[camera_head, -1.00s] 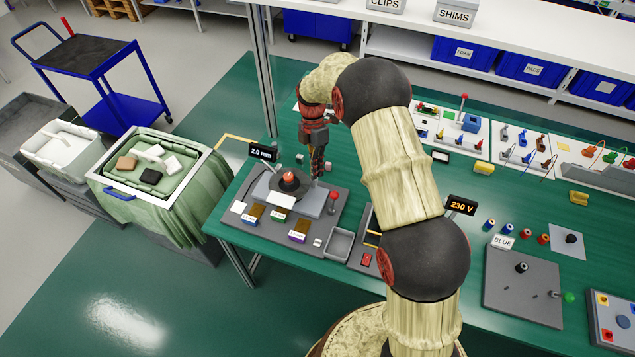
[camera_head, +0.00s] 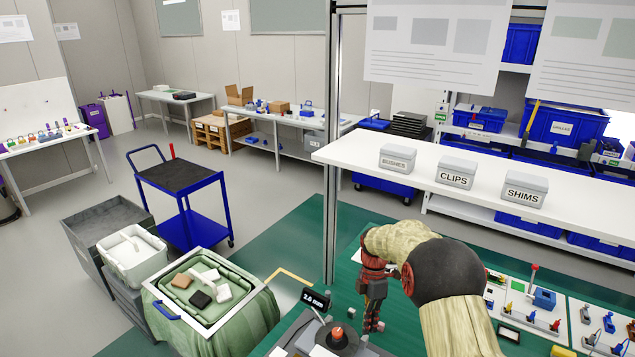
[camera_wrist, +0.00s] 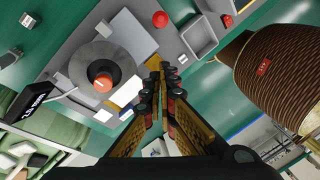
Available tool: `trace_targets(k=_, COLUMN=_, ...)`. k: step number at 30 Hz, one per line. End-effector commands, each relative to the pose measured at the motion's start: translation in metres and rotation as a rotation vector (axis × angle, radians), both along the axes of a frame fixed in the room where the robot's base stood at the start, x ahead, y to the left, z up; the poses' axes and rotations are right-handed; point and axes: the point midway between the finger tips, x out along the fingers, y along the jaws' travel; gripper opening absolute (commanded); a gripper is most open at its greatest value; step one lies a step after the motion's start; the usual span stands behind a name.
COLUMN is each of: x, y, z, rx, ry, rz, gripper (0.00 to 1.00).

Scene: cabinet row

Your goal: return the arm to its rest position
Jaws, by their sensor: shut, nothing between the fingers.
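My arm reaches over the green workbench, its dark elbow (camera_head: 443,278) at the lower right of the head view. My gripper (camera_head: 372,326) points down beside the measuring station with the "2.0 mm" display (camera_head: 316,299). In the wrist view my gripper (camera_wrist: 165,72) has its fingers together with nothing between them. The round dark disc with an orange-red knob (camera_wrist: 103,84) lies to the left of the fingertips in that view. The gripper appears apart from it.
A metal post (camera_head: 330,150) rises close to the left of my gripper. A white shelf (camera_head: 430,172) with labelled boxes stands behind. A tray with blocks on a green cloth (camera_head: 208,290) and a blue cart (camera_head: 185,200) are at left. Small parts boards (camera_head: 525,310) lie at right.

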Motion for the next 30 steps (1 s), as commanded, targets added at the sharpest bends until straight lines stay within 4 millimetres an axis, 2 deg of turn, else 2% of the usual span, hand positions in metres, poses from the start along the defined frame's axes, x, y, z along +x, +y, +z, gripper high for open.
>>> trace_targets(k=3, x=0.001, y=0.000, z=-0.004, rx=-0.055, ry=-0.004, rz=-0.194, gripper=0.00)
trace_targets(k=6, x=-0.020, y=-0.001, z=-0.020, rx=-0.124, ry=0.031, rz=-0.410, gripper=0.00)
trace_targets(k=8, x=-0.034, y=-0.002, z=-0.021, rx=-0.166, ry=0.042, rz=-0.542, gripper=0.00)
trace_targets(k=11, x=-0.056, y=-0.003, z=-0.005, rx=-0.228, ry=0.032, rz=-0.762, gripper=0.00)
trace_targets(k=18, x=-0.115, y=-0.005, z=0.056, rx=-0.303, ry=-0.049, rz=-1.248, gripper=0.00)
trace_targets(k=24, x=-0.165, y=-0.006, z=0.099, rx=-0.288, ry=-0.123, rz=-1.531, gripper=0.00)
trace_targets(k=30, x=-0.217, y=-0.007, z=0.129, rx=-0.225, ry=-0.193, rz=-1.735, gripper=0.00)
